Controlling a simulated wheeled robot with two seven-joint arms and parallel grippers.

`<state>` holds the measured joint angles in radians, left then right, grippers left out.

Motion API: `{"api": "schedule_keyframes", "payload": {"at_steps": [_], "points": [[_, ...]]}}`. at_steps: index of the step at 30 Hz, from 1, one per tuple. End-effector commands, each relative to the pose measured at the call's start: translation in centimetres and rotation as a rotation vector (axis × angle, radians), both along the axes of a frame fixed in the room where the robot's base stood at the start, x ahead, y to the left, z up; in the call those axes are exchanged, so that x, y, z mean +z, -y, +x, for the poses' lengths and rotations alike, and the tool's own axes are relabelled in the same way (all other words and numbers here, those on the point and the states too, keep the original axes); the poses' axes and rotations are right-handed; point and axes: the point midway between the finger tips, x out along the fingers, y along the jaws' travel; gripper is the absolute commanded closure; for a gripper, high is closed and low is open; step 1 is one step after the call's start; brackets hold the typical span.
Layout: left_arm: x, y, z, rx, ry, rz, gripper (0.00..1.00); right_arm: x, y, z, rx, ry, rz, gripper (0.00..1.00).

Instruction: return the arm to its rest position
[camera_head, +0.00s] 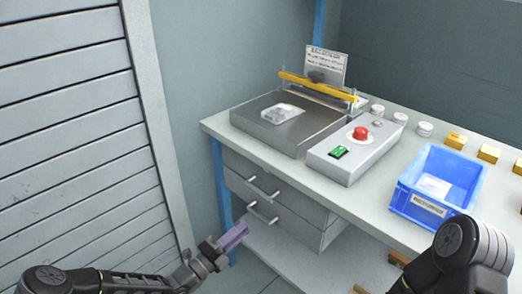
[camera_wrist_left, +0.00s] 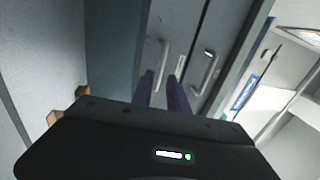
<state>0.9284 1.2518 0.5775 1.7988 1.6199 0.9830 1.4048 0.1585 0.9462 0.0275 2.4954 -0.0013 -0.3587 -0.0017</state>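My left arm comes in from the lower left of the head view. Its gripper (camera_head: 233,237), with purple fingers, is in front of the bench's left leg, below the bench top and left of the drawers. In the left wrist view, the two fingers (camera_wrist_left: 161,90) stand a little apart with nothing between them. Two drawer handles show beyond them, one of them the handle (camera_wrist_left: 207,72) at right. My right arm shows at the lower right of the head view as a dark, rounded joint. Its gripper is out of the picture.
The bench (camera_head: 385,207) carries a metal-topped machine (camera_head: 262,125), a control box (camera_head: 345,165) with a red button and green switch, and a blue bin (camera_head: 405,203). The drawers (camera_head: 285,230) have protruding handles. A slatted grey wall (camera_head: 75,130) stands left.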

Motion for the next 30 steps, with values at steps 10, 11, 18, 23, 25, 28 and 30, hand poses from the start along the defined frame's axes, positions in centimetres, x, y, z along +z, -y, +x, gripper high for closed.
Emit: {"api": "schedule_keyframes", "payload": {"at_steps": [10,11,18,23,25,28,30], "points": [[-4.8,3.9,-3.3,-0.119,0.142,0.414,0.8,0.0,0.0,0.0,0.0,0.0,0.0,0.64],[-6.0,4.7,-4.5,-0.162,0.169,0.487,0.8,0.0,0.0,0.0,0.0,0.0,0.0,0.64],[-16.6,9.5,-19.2,-0.708,0.643,1.157,0.8,0.0,0.0,0.0,0.0,0.0,0.0,0.64],[-22.1,7.3,-28.8,-1.189,1.318,1.536,0.8,0.0,0.0,0.0,0.0,0.0,0.0,0.64],[-23.0,5.8,-30.8,-1.334,1.624,1.618,0.8,0.0,0.0,0.0,0.0,0.0,0.0,0.64],[-23.0,4.4,-32.2,-1.468,2.022,1.662,0.8,0.0,0.0,0.0,0.0,0.0,0.0,0.64],[-22.3,4.0,-32.9,1.463,-2.195,-1.59,0.8,0.0,0.0,0.0,0.0,0.0,0.0,0.64]]}}
